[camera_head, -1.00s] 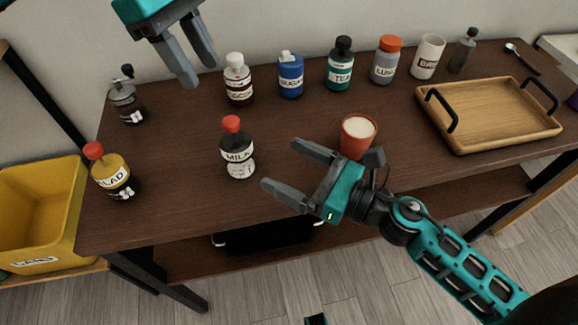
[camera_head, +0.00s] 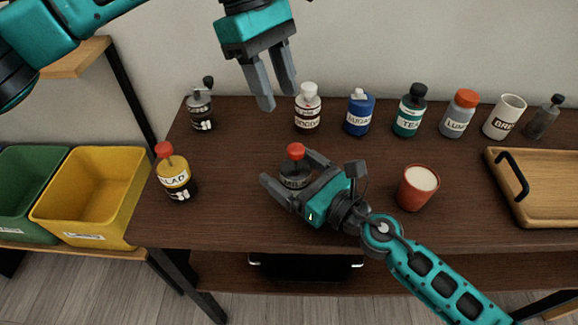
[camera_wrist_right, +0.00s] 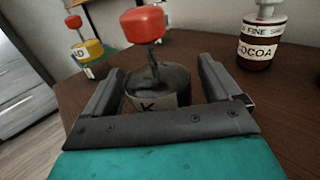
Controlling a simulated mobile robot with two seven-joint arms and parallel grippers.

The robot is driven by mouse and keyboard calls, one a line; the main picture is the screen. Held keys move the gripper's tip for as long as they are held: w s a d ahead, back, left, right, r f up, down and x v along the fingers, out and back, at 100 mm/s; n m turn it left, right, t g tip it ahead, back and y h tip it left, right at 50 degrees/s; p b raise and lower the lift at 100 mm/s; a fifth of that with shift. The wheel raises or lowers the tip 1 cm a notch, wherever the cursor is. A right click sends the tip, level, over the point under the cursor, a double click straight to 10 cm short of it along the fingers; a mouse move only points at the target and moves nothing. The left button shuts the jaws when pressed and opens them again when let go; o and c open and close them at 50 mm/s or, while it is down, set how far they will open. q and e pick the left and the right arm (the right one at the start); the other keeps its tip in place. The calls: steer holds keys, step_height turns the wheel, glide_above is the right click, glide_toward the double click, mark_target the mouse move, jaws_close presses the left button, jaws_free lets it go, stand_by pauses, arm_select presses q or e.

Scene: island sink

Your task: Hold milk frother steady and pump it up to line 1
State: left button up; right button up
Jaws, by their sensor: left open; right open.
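The milk frother (camera_head: 295,172), a dark-lidded bottle with a red knob, stands upright on the table. In the right wrist view the frother (camera_wrist_right: 157,88) sits between the two fingers, its red knob raised on a thin rod and its label mostly hidden. My right gripper (camera_head: 292,173) is open, with one finger on either side of the frother; I cannot tell whether they touch it. My left gripper (camera_head: 278,96) is open and empty, above the table behind the frother, with its fingers pointing down.
A yellow-bodied bottle with a red knob (camera_head: 174,174) stands at left, a grinder (camera_head: 200,110) behind it. Cocoa (camera_head: 307,112), sugar (camera_head: 359,115) and tea (camera_head: 409,115) containers line the back. A red cup (camera_head: 417,189) and wooden tray (camera_head: 540,175) are at right.

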steer(key=shift+w+a, duration=0.25)
steer(key=shift+c, duration=0.2)
steer(key=c, duration=1.1)
stand_by(0.8)
